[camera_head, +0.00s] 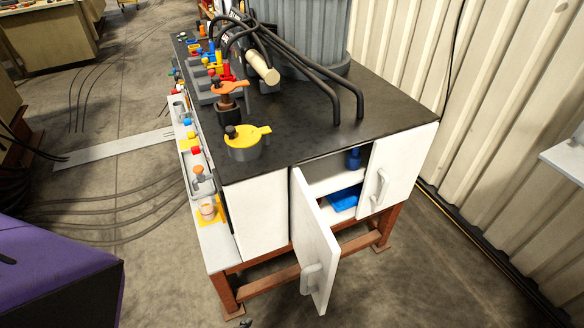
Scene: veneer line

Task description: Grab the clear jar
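A small, see-through jar (207,208) with a pinkish tint stands upright on a yellow patch at the near end of the narrow side ledge (213,243). The ledge runs along the left side of the black-topped cabinet (325,146). The jar is small in this view, so I cannot tell whether anything is inside it. Neither of my grippers can be made out in the head view.
One white cabinet door (315,245) hangs open toward me, showing a blue bottle (353,159) and a blue item (345,199). Cables (120,215) lie on the floor. A purple-topped block (48,262) fills the lower left.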

